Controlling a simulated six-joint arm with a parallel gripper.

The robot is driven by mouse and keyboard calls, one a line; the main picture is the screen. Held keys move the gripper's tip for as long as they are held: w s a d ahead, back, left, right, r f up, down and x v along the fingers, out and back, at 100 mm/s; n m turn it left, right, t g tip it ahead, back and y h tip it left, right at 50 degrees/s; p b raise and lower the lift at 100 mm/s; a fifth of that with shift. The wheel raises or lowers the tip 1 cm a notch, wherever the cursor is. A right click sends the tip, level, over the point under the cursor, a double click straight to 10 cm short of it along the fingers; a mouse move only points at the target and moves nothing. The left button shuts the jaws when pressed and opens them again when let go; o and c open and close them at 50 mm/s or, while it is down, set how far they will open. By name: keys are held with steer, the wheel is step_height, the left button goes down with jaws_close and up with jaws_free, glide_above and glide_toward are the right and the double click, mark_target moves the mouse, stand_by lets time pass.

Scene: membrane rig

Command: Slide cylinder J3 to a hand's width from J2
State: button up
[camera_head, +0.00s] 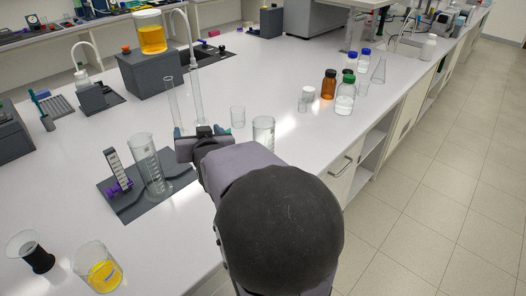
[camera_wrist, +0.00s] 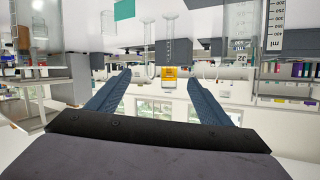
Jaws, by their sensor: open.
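My gripper (camera_head: 198,131) is open and empty above the bench, between a wide graduated cylinder (camera_head: 148,168) on a dark grey mat and a clear glass cylinder (camera_head: 264,127) on the right. Its two blue fingers stand well apart in the wrist view (camera_wrist: 163,85). Beyond it in the head view are a slim cylinder (camera_head: 172,102) and a taller slim one (camera_head: 197,92). The wrist view looks upside down; a large graduated cylinder (camera_wrist: 274,30) at its right edge has a label nearby that may read J2. I cannot read J3 on any cylinder.
A beaker (camera_head: 238,117) stands right of the slim cylinders. A purple-based stand (camera_head: 118,172) shares the mat (camera_head: 128,208). Brown (camera_head: 328,85) and clear bottles (camera_head: 345,98) stand at right. A beaker of yellow liquid (camera_head: 100,270) is at front left. Bare bench lies left of the slim cylinders.

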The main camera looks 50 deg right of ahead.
steer(key=s+d+r+m+t+h, duration=0.2)
steer(key=d+r+h, duration=0.1)
steer(key=d+r, duration=0.3)
steer(key=s+d+r+m+t+h, duration=0.1)
steer(key=d+r+h, duration=0.25)
steer(key=r, duration=0.45)
steer(key=s+d+r+m+h, duration=0.4)
steer(key=s+r+h, duration=0.4)
steer(key=r, duration=0.4)
steer(key=w+d+f+n+g+y+b, duration=0.15)
steer(key=f+b, duration=0.35)
steer(key=f, duration=0.8)
steer(key=w+f+n+g+y+b, duration=0.1)
steer(key=f+g+y+b, duration=0.3)
steer(key=f, duration=0.8)
steer(key=w+d+f+n+t+y+b, duration=0.1)
steer(key=f+b, duration=0.4)
steer(key=f, duration=0.8)
steer(key=p+x, duration=0.1)
steer(key=x, duration=0.6)
steer(key=shift+d, duration=0.35)
steer(key=shift+s+g, duration=0.15)
steer(key=shift+g, duration=0.1)
steer(key=c, duration=1.4)
